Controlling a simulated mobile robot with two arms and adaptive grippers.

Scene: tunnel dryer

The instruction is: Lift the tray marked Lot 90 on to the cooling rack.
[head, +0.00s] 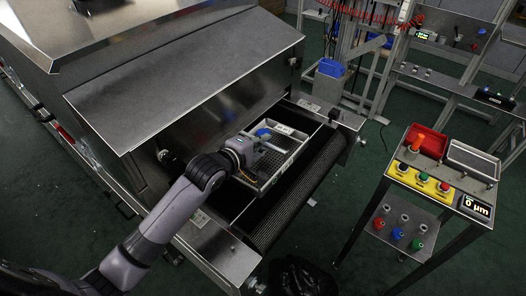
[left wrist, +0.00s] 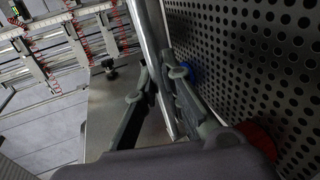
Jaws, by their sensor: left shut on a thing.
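A light metal tray (head: 293,150) with a perforated floor sits at the mouth of the tunnel dryer, by the dark conveyor belt. A white label (head: 283,128) shows on its far end; I cannot read it. My left gripper (head: 260,146) reaches over the tray's near left side. In the left wrist view my left gripper (left wrist: 162,82) is shut on the tray's rim, with the perforated floor (left wrist: 250,60) to the right. A blue thing (head: 263,132) shows in or behind the tray, partly hidden by the gripper. I cannot tell which structure is the cooling rack. My right gripper is out of view.
The dryer hood (head: 190,75) slopes close above the tray. The belt (head: 300,190) is bare to the right. Frames and shelves stand behind. Green floor lies between.

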